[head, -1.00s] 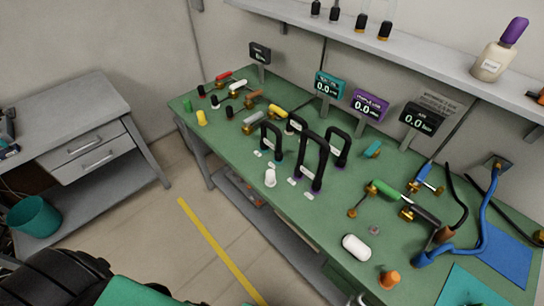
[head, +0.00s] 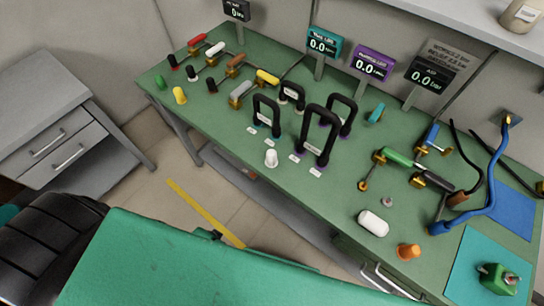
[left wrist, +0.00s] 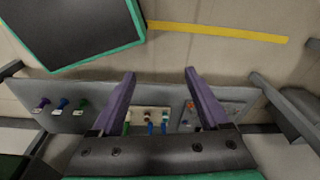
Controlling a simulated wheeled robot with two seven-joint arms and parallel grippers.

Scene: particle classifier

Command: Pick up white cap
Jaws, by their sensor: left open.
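A small upright white cap (head: 271,158) stands near the front edge of the green-topped bench (head: 225,130), in front of the black handle-shaped pieces. A larger white rounded cylinder (head: 373,222) lies farther right on the bench. My left gripper (left wrist: 160,74) shows only in the left wrist view. Its two purple fingers are wide apart with nothing between the tips. I cannot make out the white cap in that view, and the gripper is away from it. My right gripper is in neither current view.
Tall black handles (head: 318,135) stand behind the white cap. Yellow (head: 180,95) and orange (head: 408,251) caps stand along the front edge. Grey drawers (head: 50,145) are at the left. The wrist view shows a grey shelf (left wrist: 75,110) with small coloured items and a yellow floor stripe.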

